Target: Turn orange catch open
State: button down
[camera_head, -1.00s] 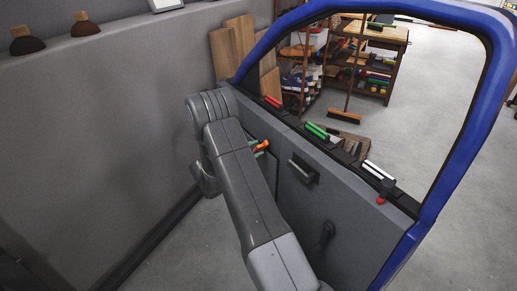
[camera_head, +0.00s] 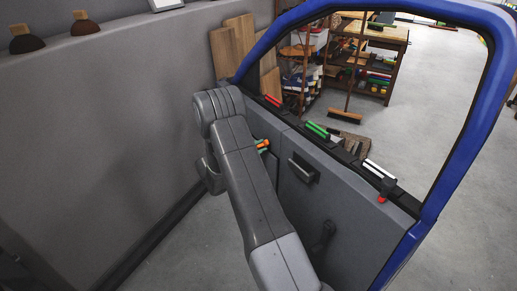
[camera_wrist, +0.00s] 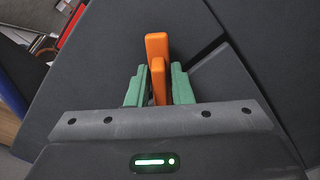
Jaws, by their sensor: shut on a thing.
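The orange catch (camera_head: 264,143) is on the inner panel of the grey and blue car door (camera_head: 350,225). In the wrist view the catch (camera_wrist: 157,48) shows as two upright orange parts, one in front of the other. My gripper (camera_wrist: 158,78) has a green finger on each side of the nearer part and is shut on it. The lower end of the catch is hidden behind the gripper body. In the head view my arm hides most of my gripper (camera_head: 262,147); only a little green shows beside the catch.
A door handle (camera_head: 303,169), a black crank (camera_head: 322,241) and a red knob (camera_head: 382,199) lie to the right on the door. Red, green and white items rest along the window sill. A grey wall (camera_head: 100,140) stands left of my arm.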

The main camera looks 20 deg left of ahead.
jog(key=m+b, duration=0.2)
jog(key=b, duration=0.2)
jog(key=f+m+b, duration=0.1)
jog(key=m+b, duration=0.1)
jog(key=b, duration=0.2)
jog(key=m+b, duration=0.4)
jog(key=b, duration=0.2)
jog(key=shift+b, duration=0.35)
jog(key=m+b, duration=0.2)
jog(key=shift+r+b, duration=0.15)
jog(key=shift+b, duration=0.2)
jog(key=shift+d+r, duration=0.1)
jog(key=c, duration=1.5)
grip_release()
jog(key=shift+r, duration=0.2)
